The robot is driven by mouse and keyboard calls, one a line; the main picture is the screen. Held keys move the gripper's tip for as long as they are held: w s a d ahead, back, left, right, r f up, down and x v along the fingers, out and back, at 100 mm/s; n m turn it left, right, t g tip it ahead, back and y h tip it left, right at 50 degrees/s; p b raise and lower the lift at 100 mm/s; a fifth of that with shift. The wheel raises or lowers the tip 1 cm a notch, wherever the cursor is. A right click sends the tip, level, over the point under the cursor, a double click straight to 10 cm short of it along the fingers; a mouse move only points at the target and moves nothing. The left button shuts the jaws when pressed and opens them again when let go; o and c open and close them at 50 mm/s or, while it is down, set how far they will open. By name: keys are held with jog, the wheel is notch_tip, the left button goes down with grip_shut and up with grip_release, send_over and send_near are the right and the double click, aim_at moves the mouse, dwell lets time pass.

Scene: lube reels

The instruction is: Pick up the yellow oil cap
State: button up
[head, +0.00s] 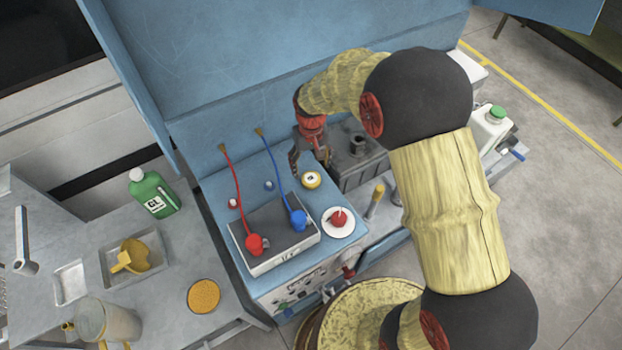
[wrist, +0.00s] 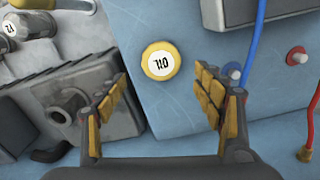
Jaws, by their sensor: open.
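The yellow oil cap (head: 311,180) is a round cap with a white top, lying on the blue bench top beside the grey block. In the wrist view the cap (wrist: 161,61) shows a white face marked "OIL" with a yellow rim. My gripper (head: 308,170) hangs over the bench just behind the cap. In the wrist view my gripper (wrist: 162,82) is open and empty, with the cap seen between and slightly beyond its two fingertips. The gripper is apart from the cap.
A grey battery (head: 270,232) with red and blue clamp cables stands left of the cap. A grey metal block (head: 358,165) is close on the right. A white dish (head: 338,222) with a red item sits in front. Small studs (wrist: 297,56) stand on the bench.

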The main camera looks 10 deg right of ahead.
aim_at(310, 176)
jog(key=shift+a+f+b, duration=0.1)
jog(key=shift+f+b, duration=0.25)
jog(key=shift+f, duration=2.8)
jog(key=shift+c, duration=0.9)
jog(key=c, duration=1)
